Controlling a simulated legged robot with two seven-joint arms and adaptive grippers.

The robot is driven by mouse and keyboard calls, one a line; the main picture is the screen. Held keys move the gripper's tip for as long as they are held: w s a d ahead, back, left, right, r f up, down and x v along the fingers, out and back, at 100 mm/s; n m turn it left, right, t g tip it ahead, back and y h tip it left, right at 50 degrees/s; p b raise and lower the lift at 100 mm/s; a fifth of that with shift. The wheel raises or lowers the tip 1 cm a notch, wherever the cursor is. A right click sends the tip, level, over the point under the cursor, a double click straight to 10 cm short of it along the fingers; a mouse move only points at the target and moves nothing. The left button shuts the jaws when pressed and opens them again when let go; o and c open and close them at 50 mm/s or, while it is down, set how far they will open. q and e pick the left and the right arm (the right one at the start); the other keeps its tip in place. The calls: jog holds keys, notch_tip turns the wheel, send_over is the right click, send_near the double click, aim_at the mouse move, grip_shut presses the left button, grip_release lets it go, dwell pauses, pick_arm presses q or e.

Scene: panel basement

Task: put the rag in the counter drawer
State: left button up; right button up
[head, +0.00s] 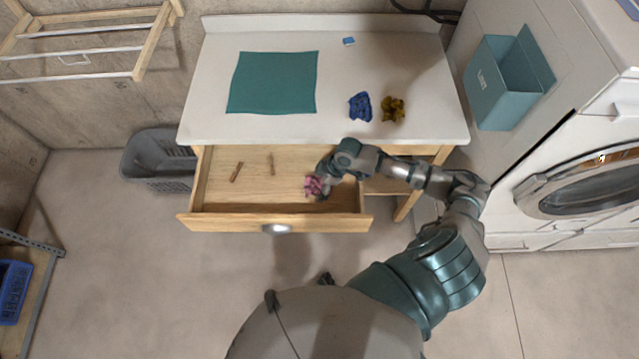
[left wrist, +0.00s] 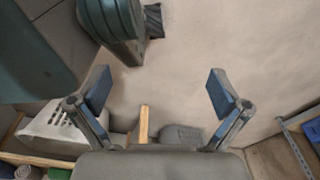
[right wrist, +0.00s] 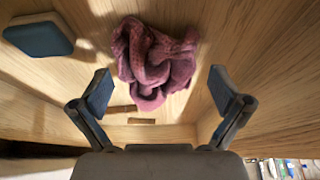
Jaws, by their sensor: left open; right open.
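A crumpled pink-purple rag (head: 313,186) lies on the bottom of the open counter drawer (head: 225,207). In the right wrist view the rag (right wrist: 153,62) lies beyond the fingertips, roughly between their lines. My right gripper (head: 325,179) is inside the drawer at the rag; its fingers (right wrist: 159,85) are open with nothing visible between them. In the head view the gripper partly covers the rag. My left gripper (left wrist: 158,88) is open and empty above bare floor in the left wrist view; I cannot make it out in the head view.
The counter (head: 210,80) holds a teal cloth (head: 273,82), blue cloth (head: 360,106) and brown cloth (head: 393,109). A grey basket (head: 157,162) stands left; a washer (head: 590,185) stands right.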

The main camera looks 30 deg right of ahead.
jog(key=shift+d+r, duration=0.2)
jog(key=shift+r, duration=0.25)
pick_arm(q)
jog(key=s, duration=0.1)
jog(key=s+f+p, duration=0.1)
jog(key=s, duration=0.1)
jog(key=shift+s+a+f, duration=0.25)
jog(key=shift+a, duration=0.05)
pick_arm(e)
jog(key=v, duration=1.1)
jog(key=shift+r, duration=0.15)
